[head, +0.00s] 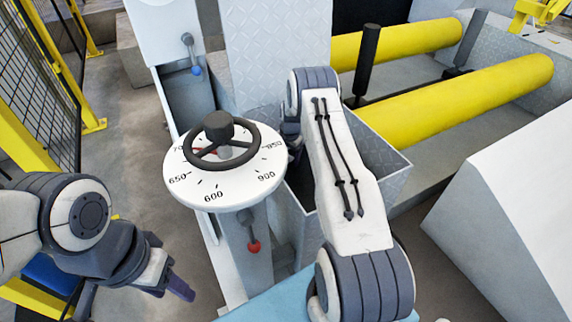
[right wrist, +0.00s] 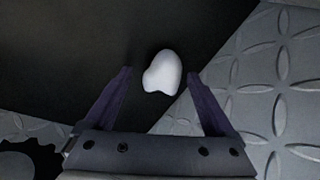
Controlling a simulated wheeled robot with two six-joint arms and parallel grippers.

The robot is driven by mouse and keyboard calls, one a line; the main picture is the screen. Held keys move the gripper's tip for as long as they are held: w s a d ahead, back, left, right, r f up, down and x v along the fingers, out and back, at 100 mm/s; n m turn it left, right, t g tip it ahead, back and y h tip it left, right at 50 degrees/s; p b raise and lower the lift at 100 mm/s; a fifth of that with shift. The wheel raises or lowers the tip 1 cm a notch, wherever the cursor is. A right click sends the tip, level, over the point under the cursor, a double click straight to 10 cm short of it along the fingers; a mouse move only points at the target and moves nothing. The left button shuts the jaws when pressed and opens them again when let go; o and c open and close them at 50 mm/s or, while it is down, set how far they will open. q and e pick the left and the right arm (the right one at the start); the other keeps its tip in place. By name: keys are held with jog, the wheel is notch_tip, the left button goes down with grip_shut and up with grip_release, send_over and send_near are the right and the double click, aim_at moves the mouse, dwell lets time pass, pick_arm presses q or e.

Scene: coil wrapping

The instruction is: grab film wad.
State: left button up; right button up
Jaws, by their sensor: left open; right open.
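The film wad (right wrist: 162,72) is a small rounded white lump in the right wrist view. It lies on a dark surface close to a patterned metal plate. My right gripper (right wrist: 160,78) is open, with one purple finger on each side of the wad and visible gaps between. I cannot tell whether the wad is level with the fingertips or beyond them. In the head view my right arm reaches down toward a grey metal bin, and its gripper and the wad are hidden there. My left gripper (head: 180,288) is at the lower left, away from the bin.
The open metal bin (head: 385,165) has patterned walls close around my right arm. A dial with a black handwheel (head: 222,138) stands left of it. Yellow rollers (head: 455,100) lie at the right. A yellow-framed fence (head: 45,75) stands at the left.

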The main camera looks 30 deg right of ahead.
jog(key=shift+c, duration=0.3)
grip_shut()
